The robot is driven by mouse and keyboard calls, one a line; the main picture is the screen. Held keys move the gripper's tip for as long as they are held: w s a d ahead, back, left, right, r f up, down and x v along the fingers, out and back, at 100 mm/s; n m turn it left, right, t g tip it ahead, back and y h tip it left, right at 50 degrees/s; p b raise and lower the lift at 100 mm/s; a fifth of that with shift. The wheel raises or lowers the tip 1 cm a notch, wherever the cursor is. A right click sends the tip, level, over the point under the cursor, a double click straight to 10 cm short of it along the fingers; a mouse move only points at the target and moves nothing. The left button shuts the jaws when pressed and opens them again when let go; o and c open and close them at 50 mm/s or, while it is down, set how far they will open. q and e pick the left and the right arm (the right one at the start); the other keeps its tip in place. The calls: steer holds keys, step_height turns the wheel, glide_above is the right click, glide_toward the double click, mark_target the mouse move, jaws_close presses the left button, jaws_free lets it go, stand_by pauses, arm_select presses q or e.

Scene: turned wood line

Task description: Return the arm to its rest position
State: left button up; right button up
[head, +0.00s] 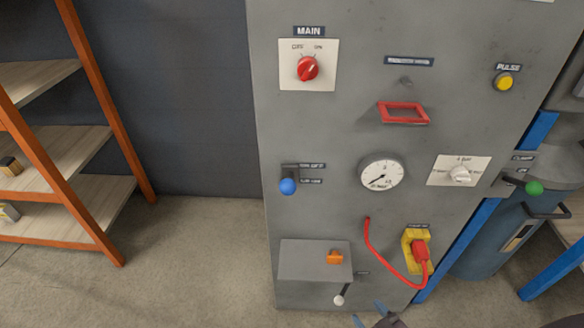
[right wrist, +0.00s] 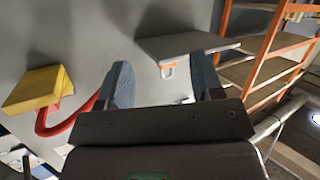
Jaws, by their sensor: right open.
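My right gripper (head: 368,314) shows at the bottom edge of the head view, in front of the lower part of the grey cabinet (head: 330,130). Only its blue fingertips and a bit of dark body are in that view. In the right wrist view my right gripper (right wrist: 162,82) has its two blue fingers spread apart, with nothing between them. A grey box (right wrist: 185,46) with an orange latch (right wrist: 167,71) lies beyond the fingers. My left gripper is in neither view.
The cabinet carries a red plug (head: 420,252) in a yellow socket with a red cable (head: 380,258), a white-tipped lever (head: 339,299), a blue-knobbed lever (head: 288,186) and a gauge (head: 382,172). An orange-framed shelf (head: 100,90) stands left. Floor between is clear.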

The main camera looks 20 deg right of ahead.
arm_select(q)
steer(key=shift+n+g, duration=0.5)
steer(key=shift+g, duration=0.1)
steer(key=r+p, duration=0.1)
steer(key=p, duration=0.2)
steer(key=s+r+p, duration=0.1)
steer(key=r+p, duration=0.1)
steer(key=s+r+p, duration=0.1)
steer(key=p, duration=0.2)
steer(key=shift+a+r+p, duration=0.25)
steer(key=shift+p, duration=0.05)
arm_select(e)
steer(key=s+a+r+g, duration=0.1)
steer(key=s+r, duration=0.3)
steer(key=r, duration=0.6)
steer(key=s+a+r+g, duration=0.2)
steer(key=s+r, duration=0.3)
steer(key=r, duration=0.4)
steer(key=shift+s+a+r+m+g, duration=0.15)
steer(key=shift+a+r+m+g, duration=0.2)
steer(key=shift+a, duration=0.5)
